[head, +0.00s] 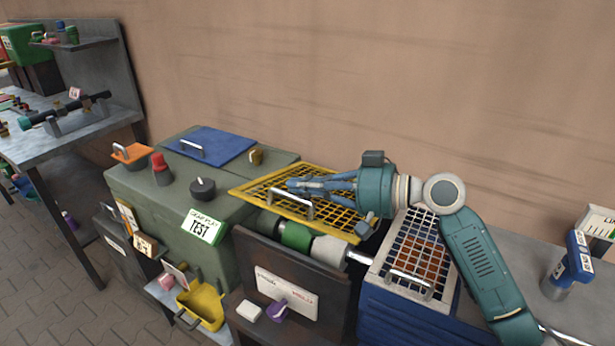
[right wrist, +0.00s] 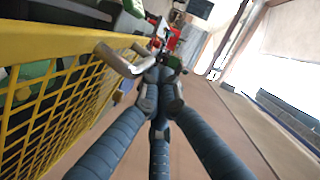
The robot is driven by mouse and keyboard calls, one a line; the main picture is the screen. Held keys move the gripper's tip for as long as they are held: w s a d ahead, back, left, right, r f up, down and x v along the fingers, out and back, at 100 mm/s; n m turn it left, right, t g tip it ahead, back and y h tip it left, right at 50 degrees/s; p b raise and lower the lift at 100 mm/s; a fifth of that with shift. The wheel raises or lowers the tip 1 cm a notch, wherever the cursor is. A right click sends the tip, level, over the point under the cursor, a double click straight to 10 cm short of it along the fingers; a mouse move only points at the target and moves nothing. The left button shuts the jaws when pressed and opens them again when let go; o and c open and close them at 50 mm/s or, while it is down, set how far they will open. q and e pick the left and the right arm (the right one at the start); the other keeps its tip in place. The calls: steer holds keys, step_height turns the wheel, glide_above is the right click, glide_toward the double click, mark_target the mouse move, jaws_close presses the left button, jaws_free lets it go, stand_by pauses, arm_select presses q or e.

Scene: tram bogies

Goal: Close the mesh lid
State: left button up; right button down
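The yellow mesh lid (head: 332,219) with a metal bar handle (head: 291,205) sits tilted over an opening with a green and grey roller (head: 296,236) showing under its front edge. My right gripper (head: 292,185) reaches in from the right, its fingers lying over the mesh just behind the handle. In the right wrist view the fingertips (right wrist: 159,80) come together close beside the handle (right wrist: 122,62); I cannot tell whether they touch it. The yellow mesh (right wrist: 55,90) runs along the left there. My left gripper is not in view.
A blue box with a pale mesh cover (head: 385,262) stands to the right, under my right arm. A green cabinet (head: 150,203) with a blue lid, red and black knobs and a TEST card stands to the left. A brown wall is behind.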

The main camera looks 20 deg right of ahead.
steer(key=shift+s+a+f, duration=0.1)
steer(key=shift+s+f, duration=0.05)
steer(key=shift+f, duration=0.15)
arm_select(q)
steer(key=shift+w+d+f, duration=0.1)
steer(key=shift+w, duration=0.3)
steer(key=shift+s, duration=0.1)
